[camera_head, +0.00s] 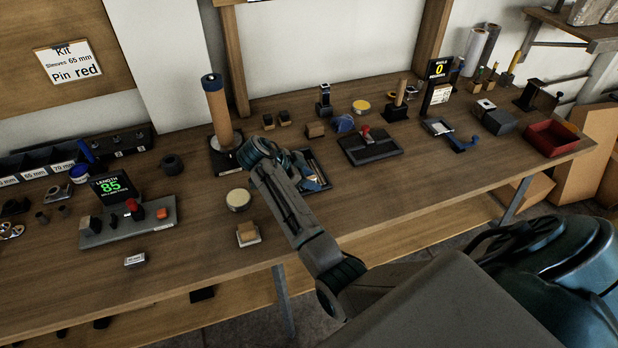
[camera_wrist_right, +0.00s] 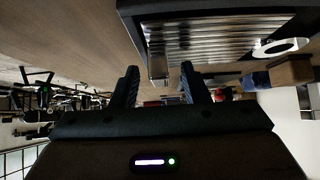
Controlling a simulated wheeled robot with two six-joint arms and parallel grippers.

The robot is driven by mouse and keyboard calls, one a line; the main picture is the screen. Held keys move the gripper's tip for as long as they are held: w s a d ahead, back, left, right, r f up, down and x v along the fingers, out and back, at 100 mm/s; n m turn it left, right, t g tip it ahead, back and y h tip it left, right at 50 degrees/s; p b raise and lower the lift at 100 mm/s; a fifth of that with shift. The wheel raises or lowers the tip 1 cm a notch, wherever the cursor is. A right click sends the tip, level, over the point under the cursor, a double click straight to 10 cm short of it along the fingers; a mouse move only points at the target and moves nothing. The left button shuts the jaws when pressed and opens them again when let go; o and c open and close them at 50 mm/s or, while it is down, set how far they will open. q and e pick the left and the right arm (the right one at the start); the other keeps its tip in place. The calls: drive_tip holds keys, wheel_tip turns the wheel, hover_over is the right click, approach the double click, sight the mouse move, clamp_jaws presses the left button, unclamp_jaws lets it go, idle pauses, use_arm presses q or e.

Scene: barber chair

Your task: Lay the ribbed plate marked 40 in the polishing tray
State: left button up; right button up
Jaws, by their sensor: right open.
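My right gripper (camera_wrist_right: 160,86) is open, with nothing between its fingers in the wrist view. In the head view its arm reaches over the table, and its wrist (camera_head: 262,152) is beside a dark tray (camera_head: 325,183) and partly covers it. The wrist view shows a shiny ribbed metal surface (camera_wrist_right: 200,45) inside a dark frame (camera_wrist_right: 225,10), above and beyond the fingertips and apart from them. I cannot tell whether this is the ribbed plate or the tray's floor. No mark 40 is readable. My left gripper is not in view.
A wooden post (camera_head: 217,112) stands on a black base behind my wrist. A pale tin (camera_head: 238,199) and a small block (camera_head: 248,235) lie left of my arm. A display reading 85 (camera_head: 113,186) stands farther left, a red bin (camera_head: 551,138) far right. The table front right of my arm is clear.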

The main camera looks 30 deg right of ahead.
drive_tip(key=shift+w+a+r, duration=0.1)
drive_tip(key=shift+a+r, duration=0.2)
drive_tip(key=shift+a, duration=0.05)
drive_tip(key=b+v, duration=0.1)
drive_tip(key=v, duration=0.4)
drive_tip(key=shift+r, duration=0.1)
drive_tip(key=p+v, duration=0.3)
drive_tip(key=v, duration=0.1)
drive_tip(key=shift+w+a+r+p, duration=0.1)
drive_tip(key=shift+a+r+p, duration=0.15)
drive_tip(key=shift+p, duration=0.1)
